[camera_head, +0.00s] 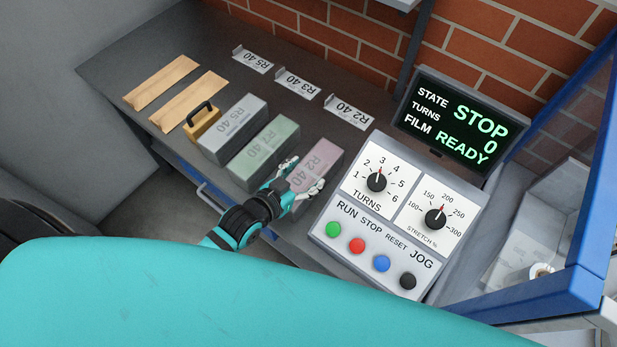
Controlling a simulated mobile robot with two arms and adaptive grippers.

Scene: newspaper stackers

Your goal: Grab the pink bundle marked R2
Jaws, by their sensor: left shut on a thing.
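The pink bundle (319,160) marked R2 40 lies on the dark bench, at the right end of a row of bundles. My left gripper (303,179) is at the near end of the pink bundle, with its fingers on either side, shut on it. The fingers hide part of the near end. The bundle appears to rest on the bench; I cannot tell whether it is lifted. My right gripper is not in view.
A green bundle (262,154) marked R3 and a grey bundle (234,125) stand left of the pink one. A yellow block with a black handle (203,122) is beside them. The control panel (400,215) stands close on the right. Label cards (348,112) lie behind.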

